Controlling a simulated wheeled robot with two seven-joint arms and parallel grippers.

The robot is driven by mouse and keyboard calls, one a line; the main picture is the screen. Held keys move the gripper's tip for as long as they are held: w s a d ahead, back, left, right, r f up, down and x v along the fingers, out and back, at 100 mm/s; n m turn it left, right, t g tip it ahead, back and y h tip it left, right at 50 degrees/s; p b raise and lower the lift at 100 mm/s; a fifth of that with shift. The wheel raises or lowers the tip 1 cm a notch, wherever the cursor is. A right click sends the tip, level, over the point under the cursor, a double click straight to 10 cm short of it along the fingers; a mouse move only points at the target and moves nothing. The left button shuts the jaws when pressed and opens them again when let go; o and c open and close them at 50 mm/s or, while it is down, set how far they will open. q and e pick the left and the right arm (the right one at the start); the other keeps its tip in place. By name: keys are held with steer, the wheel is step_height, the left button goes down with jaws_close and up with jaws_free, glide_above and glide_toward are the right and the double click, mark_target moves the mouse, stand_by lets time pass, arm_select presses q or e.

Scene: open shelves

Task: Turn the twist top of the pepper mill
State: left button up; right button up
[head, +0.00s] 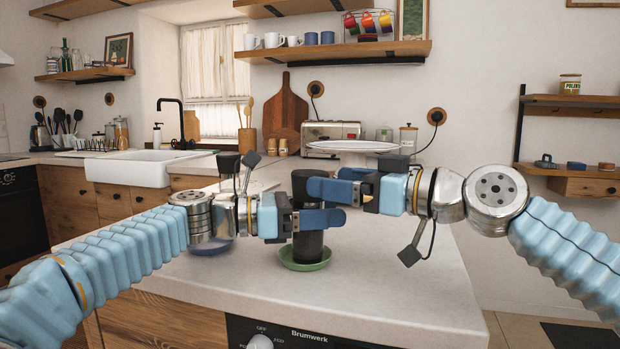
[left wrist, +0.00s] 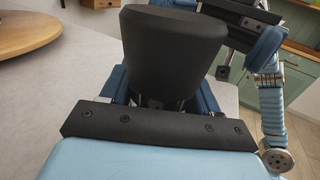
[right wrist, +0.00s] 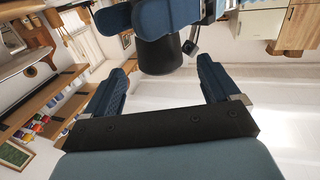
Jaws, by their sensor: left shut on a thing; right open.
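The black pepper mill (head: 307,246) stands upright on a green saucer (head: 305,265) on the counter. My left gripper (head: 328,218) is shut on its body, below the top. The mill's wide dark top (left wrist: 172,42) rises above the fingers in the left wrist view. My right gripper (head: 330,183) is open at the height of the top, coming from the right. Its near finger covers part of the top in the head view. In the right wrist view, which is upside down, the top (right wrist: 158,56) sits just ahead of and between the open fingertips. Contact cannot be told.
A second dark object (head: 228,163), partly hidden by my left wrist, stands above a blue saucer (head: 208,248). A white plate or stand (head: 352,146) lies behind my right gripper. A toaster (head: 333,136) and jars line the wall. The counter's front right (head: 410,295) is clear.

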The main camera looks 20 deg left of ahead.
mark_target(304, 181)
arm_select(q)
steer(key=shift+f, duration=0.1)
arm_select(e)
steer(key=x, duration=0.5)
steer(key=shift+w+a, duration=0.15)
steer(key=shift+a, duration=0.15)
steer(key=c, duration=1)
steer(key=shift+t, duration=0.3)
steer(key=shift+s+a+f+m+t+h, duration=0.1)
steer(key=shift+a+f+m+t+h, duration=0.1)
steer(key=shift+m+t+h, duration=0.8)
steer(key=shift+s+a+f+m+t+h, duration=0.1)
steer(key=shift+a+m+t+h, duration=0.1)
steer(key=shift+m+t+h, duration=0.75)
arm_select(q)
steer(key=shift+s, duration=0.1)
arm_select(e)
steer(key=shift+w+f+m+t+h, duration=0.1)
steer(key=shift+m+t+h, duration=0.6)
steer(key=shift+t, duration=0.55)
steer(key=shift+c, duration=0.2)
steer(key=shift+w+d+m, duration=0.2)
steer(key=shift+d+m, duration=0.15)
steer(key=shift+d, duration=0.1)
